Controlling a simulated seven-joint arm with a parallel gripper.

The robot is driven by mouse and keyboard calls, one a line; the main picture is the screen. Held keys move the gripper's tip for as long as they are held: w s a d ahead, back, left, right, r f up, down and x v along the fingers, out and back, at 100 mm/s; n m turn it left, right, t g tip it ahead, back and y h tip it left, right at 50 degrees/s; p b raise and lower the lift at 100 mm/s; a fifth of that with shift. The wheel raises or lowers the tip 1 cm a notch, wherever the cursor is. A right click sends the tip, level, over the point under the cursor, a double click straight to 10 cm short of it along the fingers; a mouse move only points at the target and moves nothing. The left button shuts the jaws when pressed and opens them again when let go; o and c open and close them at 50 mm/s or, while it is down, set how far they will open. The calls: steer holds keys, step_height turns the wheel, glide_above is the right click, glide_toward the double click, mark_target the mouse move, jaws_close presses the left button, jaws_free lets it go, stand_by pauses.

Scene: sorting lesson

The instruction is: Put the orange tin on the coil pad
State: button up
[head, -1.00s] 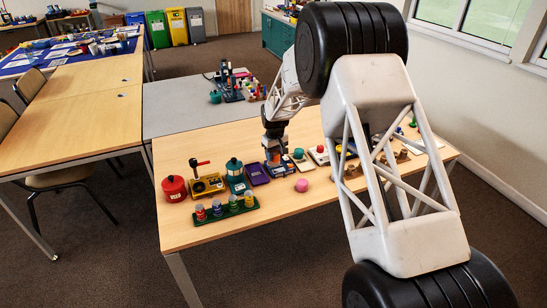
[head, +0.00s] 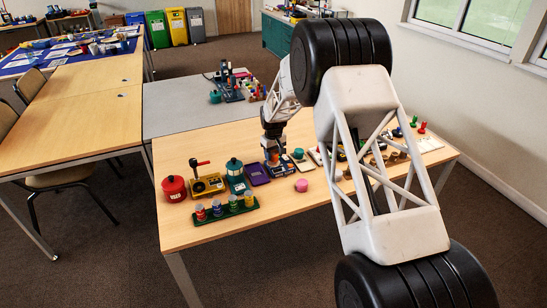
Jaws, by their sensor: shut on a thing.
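My gripper (head: 273,151) points down over the middle of the front table and is shut on the orange tin (head: 274,158), of which only a small part shows. Directly beneath is a dark blue pad-like board (head: 287,170) with a pale patch. It may be the coil pad, but it is too small to tell. I cannot tell whether the tin touches the board or is just above it.
A green rack (head: 225,213) with several coloured tins stands at the front left. A red pot (head: 174,188), a yellow device (head: 208,185), a teal canister (head: 236,177) and a purple box (head: 257,174) stand left of my gripper. A pink ball (head: 301,185) is nearby.

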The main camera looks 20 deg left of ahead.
mark_target(273, 152)
steer(key=shift+f, duration=0.75)
steer(key=shift+f, duration=0.15)
steer(key=o, duration=0.9)
step_height(273, 152, up, 12)
steer(key=shift+r, duration=0.15)
stand_by(0.7)
